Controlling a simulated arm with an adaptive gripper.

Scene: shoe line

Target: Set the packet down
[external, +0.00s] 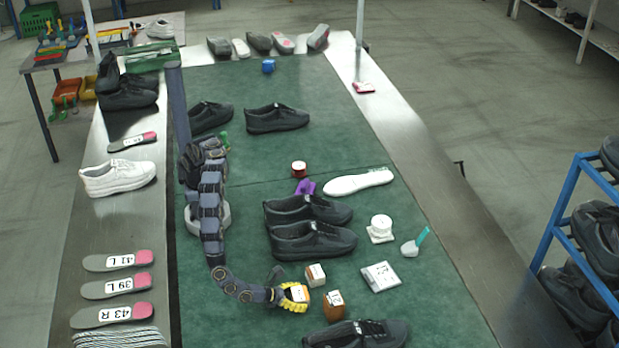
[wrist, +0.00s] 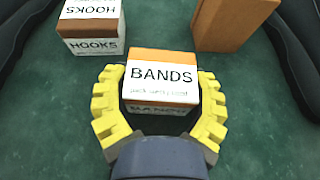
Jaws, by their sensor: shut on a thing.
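My gripper (external: 291,298) has yellow ridged fingers, low over the near part of the green mat. In the wrist view its fingers (wrist: 160,107) curve around both sides of a small white and orange-brown packet marked BANDS (wrist: 162,76) and are shut on it. The packet's printed face is toward the camera. It also shows between the fingers in the external view (external: 298,293). I cannot tell whether its underside touches the mat.
A similar box marked HOOKS (wrist: 91,28) stands just ahead to the left, and a brown box (wrist: 232,22) ahead to the right. Black shoes (external: 313,240) lie beyond, with another black shoe (external: 357,334) nearer. A flat white packet (external: 381,277) lies to the right. The green mat (external: 430,310) is clear at right.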

